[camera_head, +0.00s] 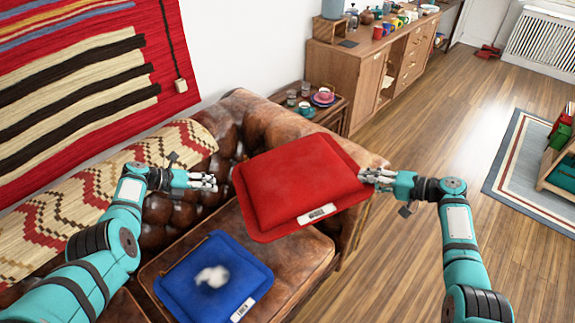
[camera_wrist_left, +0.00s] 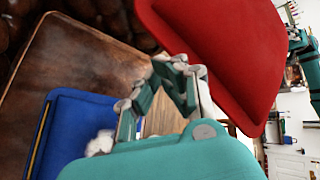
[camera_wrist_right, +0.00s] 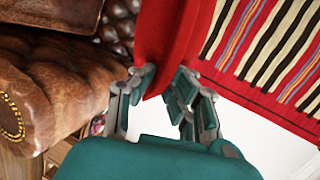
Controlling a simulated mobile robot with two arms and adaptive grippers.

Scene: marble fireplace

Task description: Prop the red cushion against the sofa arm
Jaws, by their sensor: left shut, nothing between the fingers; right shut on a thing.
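The red cushion (camera_head: 300,180) has a white label on its near edge and is held up over the right end of the brown leather sofa. It hides part of the sofa arm (camera_head: 262,115) in the head view. My right gripper (camera_head: 366,178) is shut on the cushion's right edge; the grip also shows in the right wrist view (camera_wrist_right: 160,88). My left gripper (camera_head: 214,182) is shut and empty, just left of the cushion and apart from it. The cushion (camera_wrist_left: 225,50) fills the upper right of the left wrist view.
A blue cushion (camera_head: 214,280) with a white patch lies flat on the sofa seat (camera_head: 290,255). A patterned throw (camera_head: 60,220) covers the backrest. A small side table (camera_head: 330,112) with dishes stands behind the sofa arm.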

